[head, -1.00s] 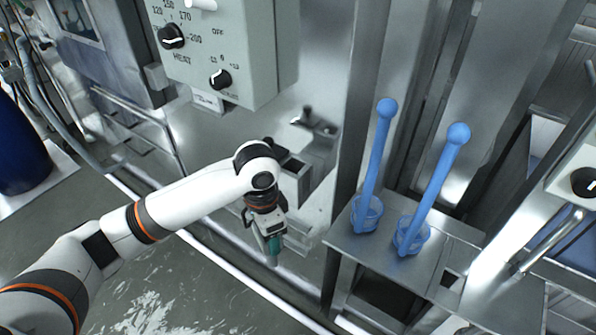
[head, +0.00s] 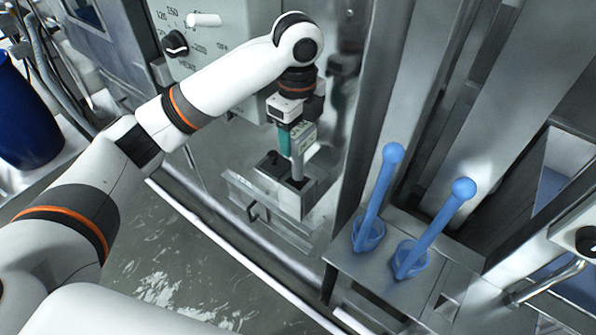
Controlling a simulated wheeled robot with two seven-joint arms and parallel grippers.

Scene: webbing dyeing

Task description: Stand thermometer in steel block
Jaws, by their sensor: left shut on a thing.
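My left gripper (head: 293,142) is shut on the thermometer, with a teal piece showing at the left of the grip. The thermometer (head: 304,138) has a pale grey-green body with dark markings, and a thin grey lower part points down. The steel block (head: 291,199) is a grey box with dark square openings in its top, below the gripper. The thermometer's lower end is at the right opening in this view; I cannot tell whether it is inside or just above it. My right gripper is not in view.
Two blue ball-topped rods (head: 376,195) (head: 437,228) lean in blue cups on a steel shelf (head: 385,272) to the right. A control box with knobs (head: 190,45) stands behind my left arm. A blue barrel (head: 25,115) is at the far left. A steel column rises right of the block.

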